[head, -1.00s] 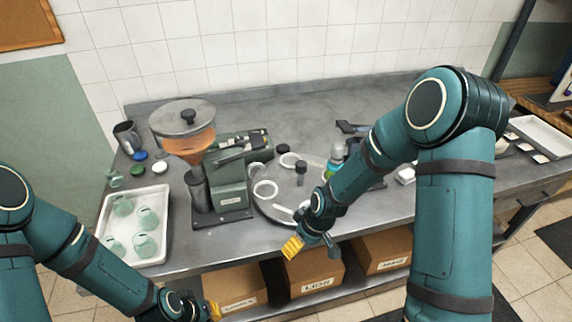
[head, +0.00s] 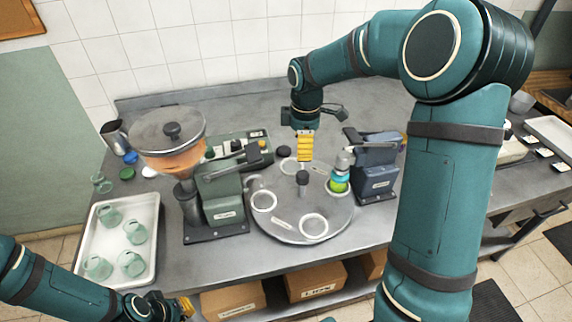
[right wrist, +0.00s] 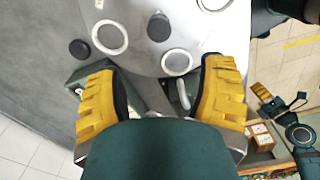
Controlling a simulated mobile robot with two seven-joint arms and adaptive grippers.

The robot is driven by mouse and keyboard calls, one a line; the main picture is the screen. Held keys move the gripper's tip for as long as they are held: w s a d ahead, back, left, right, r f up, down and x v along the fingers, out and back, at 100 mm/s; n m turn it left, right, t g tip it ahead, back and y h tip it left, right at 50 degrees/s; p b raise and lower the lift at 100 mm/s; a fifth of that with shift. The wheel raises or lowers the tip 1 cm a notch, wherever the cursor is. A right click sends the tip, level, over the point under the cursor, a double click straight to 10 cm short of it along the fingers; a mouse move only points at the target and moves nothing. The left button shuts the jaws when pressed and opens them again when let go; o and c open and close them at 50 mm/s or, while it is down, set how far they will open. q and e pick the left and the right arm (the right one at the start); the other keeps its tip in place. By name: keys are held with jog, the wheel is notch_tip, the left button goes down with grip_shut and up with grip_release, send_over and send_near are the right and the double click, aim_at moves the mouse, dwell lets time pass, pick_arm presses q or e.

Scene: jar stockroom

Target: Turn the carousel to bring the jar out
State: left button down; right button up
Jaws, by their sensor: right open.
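The carousel (head: 280,230) is a round grey turntable with white rings and a dark upright centre knob (head: 303,178). The jar (head: 339,185), green below with a blue band and grey top, stands at its right side, beside a dark blue-grey machine (head: 375,168). My right gripper (head: 305,158) points down over the far part of the carousel. In the right wrist view its yellow fingers (right wrist: 157,78) are open with nothing gripped, and the carousel (right wrist: 135,62) lies beyond them; I cannot make out the jar there. My left gripper (head: 186,306) is low at the front left, its opening unclear.
A green machine with a hopper (head: 218,205) stands close left of the carousel. A white tray (head: 86,225) of pale green glass jars lies further left. Cardboard boxes (head: 315,281) sit on the shelf below. The back of the counter is mostly clear.

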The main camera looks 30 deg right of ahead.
aim_at(303, 174)
notch_tip(303, 174, down, 13)
jog(key=shift+s+d+r+b, duration=0.1)
jog(key=shift+d+r+b, duration=0.1)
jog(key=shift+b, duration=0.5)
grip_shut()
